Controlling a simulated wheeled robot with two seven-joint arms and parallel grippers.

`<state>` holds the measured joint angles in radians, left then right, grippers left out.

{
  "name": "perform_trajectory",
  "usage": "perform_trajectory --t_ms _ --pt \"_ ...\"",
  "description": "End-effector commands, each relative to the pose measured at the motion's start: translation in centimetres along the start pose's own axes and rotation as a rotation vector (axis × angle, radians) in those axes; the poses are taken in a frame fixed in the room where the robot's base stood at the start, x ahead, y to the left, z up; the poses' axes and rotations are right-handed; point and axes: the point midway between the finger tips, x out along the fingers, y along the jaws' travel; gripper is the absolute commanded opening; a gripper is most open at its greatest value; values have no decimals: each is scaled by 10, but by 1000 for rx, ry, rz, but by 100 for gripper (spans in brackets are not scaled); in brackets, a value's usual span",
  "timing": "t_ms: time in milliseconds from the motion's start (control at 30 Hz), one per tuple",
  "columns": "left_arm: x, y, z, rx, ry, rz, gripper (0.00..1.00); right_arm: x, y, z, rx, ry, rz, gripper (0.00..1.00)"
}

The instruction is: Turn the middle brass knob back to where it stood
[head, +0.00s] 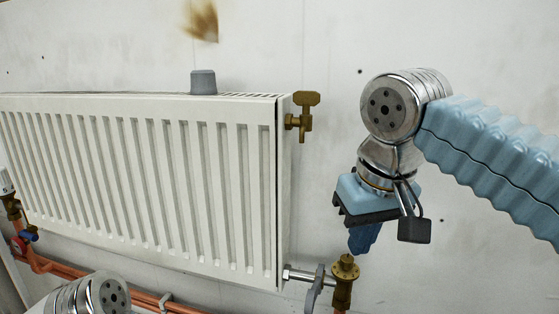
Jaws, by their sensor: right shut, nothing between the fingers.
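A brass knob with a flat key-like top (304,115) sits at the upper right corner of the white radiator (279,200). A second brass fitting with a round flanged top (345,270) stands at the lower right, joined to the radiator by a metal pipe. Which of these is the middle knob I cannot tell. My right gripper (363,246) points down, shut and empty, just above and slightly right of the lower brass fitting, apart from it. My left gripper is out of view.
A grey cup-like object (203,82) stands on the radiator's top. A grey flat tool or bracket (315,289) is at the lower pipe. Copper pipes (90,283) run along the lower left, near a white-headed valve (7,183). The wall at right is bare.

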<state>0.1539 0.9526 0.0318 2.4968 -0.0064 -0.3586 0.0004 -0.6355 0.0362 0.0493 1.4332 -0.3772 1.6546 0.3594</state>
Motion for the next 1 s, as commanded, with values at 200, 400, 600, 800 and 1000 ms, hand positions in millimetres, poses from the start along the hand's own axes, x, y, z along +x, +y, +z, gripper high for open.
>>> perform_trajectory --t_ms 200,400,600,800,1000 --pt "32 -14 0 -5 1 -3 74 35 0 9 2 0 0 0" --pt "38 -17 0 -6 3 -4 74 45 0 11 3 1 0 0" --pt "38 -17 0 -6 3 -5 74 45 0 11 3 1 0 0" --pt "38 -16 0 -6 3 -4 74 45 0 11 4 1 0 0" --pt "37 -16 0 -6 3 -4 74 45 0 10 4 1 0 0"
